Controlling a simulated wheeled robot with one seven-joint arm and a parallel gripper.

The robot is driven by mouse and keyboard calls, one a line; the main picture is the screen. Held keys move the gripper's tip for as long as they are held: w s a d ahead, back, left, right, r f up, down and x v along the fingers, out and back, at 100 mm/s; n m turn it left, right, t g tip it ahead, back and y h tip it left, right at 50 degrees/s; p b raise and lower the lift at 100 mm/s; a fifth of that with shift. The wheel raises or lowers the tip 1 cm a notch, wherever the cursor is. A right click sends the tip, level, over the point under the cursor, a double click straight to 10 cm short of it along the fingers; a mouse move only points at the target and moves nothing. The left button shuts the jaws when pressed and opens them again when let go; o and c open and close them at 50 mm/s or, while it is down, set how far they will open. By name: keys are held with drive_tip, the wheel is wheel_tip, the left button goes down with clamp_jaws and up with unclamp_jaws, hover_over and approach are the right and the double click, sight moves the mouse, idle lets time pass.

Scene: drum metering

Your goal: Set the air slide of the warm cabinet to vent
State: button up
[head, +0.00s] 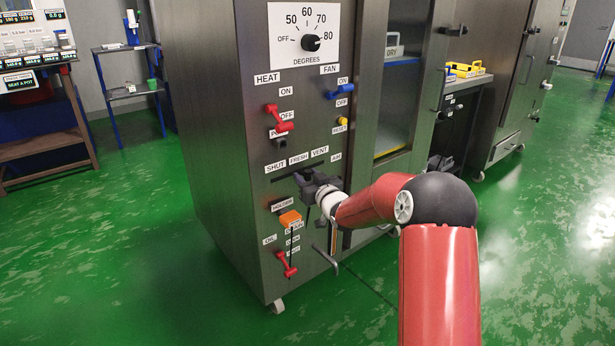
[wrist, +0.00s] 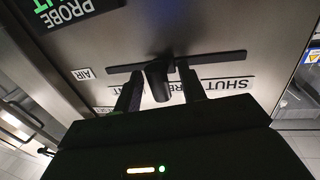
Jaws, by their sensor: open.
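The warm cabinet (head: 225,120) has a dark horizontal air slot (head: 284,179) on its front, under labels reading SHUT, FRESH and VENT from left to right, with AIR at the right end. In the wrist view the slot (wrist: 225,58) appears turned over, with SHUT at the right. The dark slide knob (wrist: 157,84) stands out near the middle of the slot, around FRESH. My gripper (head: 309,184) is at the slot; in the wrist view its fingers (wrist: 158,90) are open, one on each side of the knob. Whether either finger touches it I cannot tell. In the head view my gripper hides the knob.
Above are the red heat lever (head: 280,120), blue fan lever (head: 341,91) and temperature dial (head: 311,43). Below are an orange block (head: 290,218), a red lever (head: 286,264) and a protruding metal handle (head: 326,258). Open green floor (head: 130,240) lies left.

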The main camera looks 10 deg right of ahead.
drive_tip(key=shift+w, duration=0.1)
clamp_jaws()
drive_tip(key=shift+w+d+r+p, duration=0.15)
drive_tip(key=shift+w+d, duration=0.55)
drive_tip(key=shift+d, duration=0.5)
drive_tip(key=shift+w+d+f+p, duration=0.1)
drive_tip(key=shift+w+d+p, duration=0.1)
drive_tip(key=shift+w+d, duration=0.75)
drive_tip(key=shift+w+d+r+p, duration=0.15)
drive_tip(key=shift+w+d, duration=0.25)
drive_tip(key=shift+d, duration=1.1)
unclamp_jaws()
drive_tip(key=shift+f, duration=0.1)
drive_tip(key=v, duration=0.7)
drive_tip(key=shift+s+d+b, duration=0.15)
drive_tip(key=shift+s+b, duration=0.2)
drive_tip(key=shift+b, duration=0.05)
